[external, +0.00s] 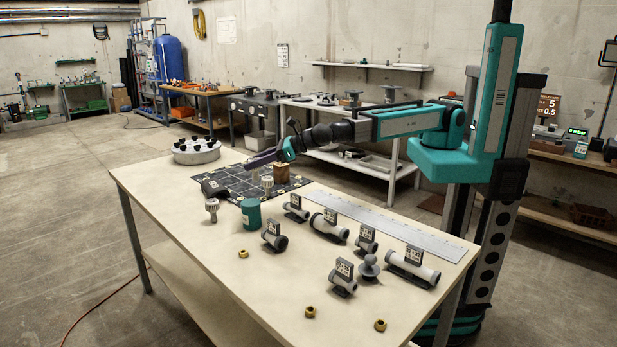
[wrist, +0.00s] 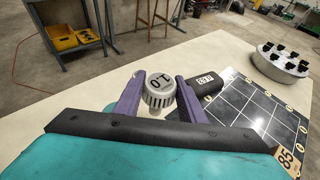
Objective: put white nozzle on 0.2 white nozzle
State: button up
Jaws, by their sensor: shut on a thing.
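My gripper (wrist: 160,88) is shut on a white nozzle (wrist: 158,96) with a ribbed collar. In the external view my gripper (external: 250,163) is above the dark gridded mat, and the held nozzle is hard to make out. A whitish nozzle-like piece (external: 267,183) stands on the mat, below and right of my fingers. I cannot read which one is 0.2.
A wooden block (external: 281,172) stands on the mat. A teal cup (external: 250,213), several grey pipe fittings (external: 329,227), brass nuts (external: 310,312) and a long ruler (external: 390,222) lie nearer. A round white stand (external: 197,154) is behind.

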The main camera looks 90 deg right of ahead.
jog(key=w+a+f+p, duration=0.1)
jog(key=w+a+p, duration=0.3)
jog(key=w, duration=1)
jog(key=shift+a+f, duration=0.2)
jog(key=shift+a, duration=0.2)
jog(key=shift+w, duration=0.15)
jog(key=shift+w+a+f+p, duration=0.15)
jog(key=shift+f+p, duration=0.25)
jog(key=shift+f, duration=0.5)
jog(key=shift+w+f+p, duration=0.2)
jog(key=shift+f+p, duration=0.2)
jog(key=shift+f, duration=0.5)
jog(key=shift+f, duration=0.15)
jog(key=o, duration=1)
